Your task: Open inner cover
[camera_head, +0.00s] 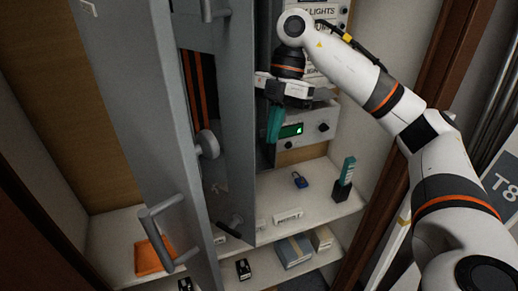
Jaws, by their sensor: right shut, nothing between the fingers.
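A grey inner cover (234,110) stands upright in the middle of the head view, to the right of a larger grey door panel (130,110). A dark gap between the two shows orange strips or cables (200,85). My right gripper (273,138) has teal fingers pointing down and is shut and empty. It is just right of the inner cover's right edge, in front of a device with a green display (291,131). I cannot tell whether the fingers touch the cover. My left gripper is out of view.
A white shelf (330,205) holds a blue padlock (300,180), a white label plate (288,215) and a teal tool in a black holder (344,180). Boxes (295,250) and an orange tray (152,257) lie lower. A bar handle (160,222) and a round knob (207,145) stick out.

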